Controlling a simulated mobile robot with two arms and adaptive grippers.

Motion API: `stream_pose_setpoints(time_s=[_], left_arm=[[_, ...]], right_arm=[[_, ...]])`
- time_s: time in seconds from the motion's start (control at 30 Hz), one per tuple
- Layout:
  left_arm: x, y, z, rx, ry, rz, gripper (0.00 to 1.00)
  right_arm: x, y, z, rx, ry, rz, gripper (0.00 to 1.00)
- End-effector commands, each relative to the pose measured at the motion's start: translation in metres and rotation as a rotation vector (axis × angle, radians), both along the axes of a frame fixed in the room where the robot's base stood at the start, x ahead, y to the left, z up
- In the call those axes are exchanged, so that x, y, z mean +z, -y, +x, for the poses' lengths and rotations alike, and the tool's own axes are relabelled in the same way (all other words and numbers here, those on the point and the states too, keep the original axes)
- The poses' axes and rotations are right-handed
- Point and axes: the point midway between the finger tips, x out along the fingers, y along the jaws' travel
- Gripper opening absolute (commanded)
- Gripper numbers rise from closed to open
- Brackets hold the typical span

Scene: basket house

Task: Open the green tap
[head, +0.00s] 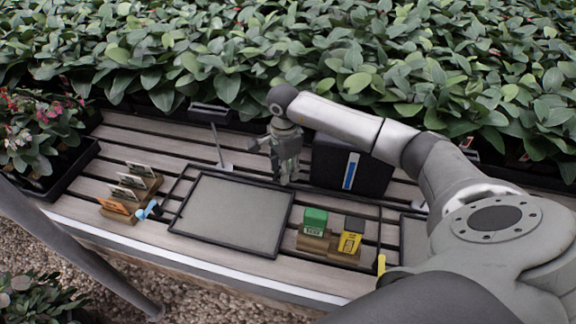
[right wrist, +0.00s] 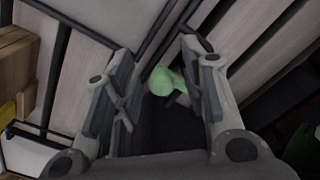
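A pale green part (right wrist: 165,82), which looks like the green tap, shows in the right wrist view between and beyond the two fingers. My right gripper (right wrist: 160,100) is open, with a clear gap between its fingers, and I cannot tell whether either finger touches the green part. In the head view my right gripper (head: 287,172) points down over the slatted bench, behind the grey tray and left of the black box. The tap is mostly hidden by the gripper there. My left gripper is not in view.
A black box (head: 374,172) with a blue stripe stands close right of the gripper. A framed grey tray (head: 232,215) lies in front. A green packet (head: 315,220) and yellow packet (head: 350,240) stand at front right, labelled packets (head: 128,193) at left. Dense plants (head: 250,50) fill the back.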

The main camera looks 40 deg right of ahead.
Motion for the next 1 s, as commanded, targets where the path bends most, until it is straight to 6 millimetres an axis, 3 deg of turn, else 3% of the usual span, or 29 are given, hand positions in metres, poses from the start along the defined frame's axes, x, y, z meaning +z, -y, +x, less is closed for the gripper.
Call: stream_pose_setpoints(time_s=[0.17,1.0], left_arm=[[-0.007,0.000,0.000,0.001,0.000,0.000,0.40],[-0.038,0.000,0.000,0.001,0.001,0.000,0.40]], right_arm=[[-0.007,0.000,0.003,0.000,-0.011,0.000,0.38],[-0.003,0.004,0.048,-0.002,-0.003,-0.001,0.38]])
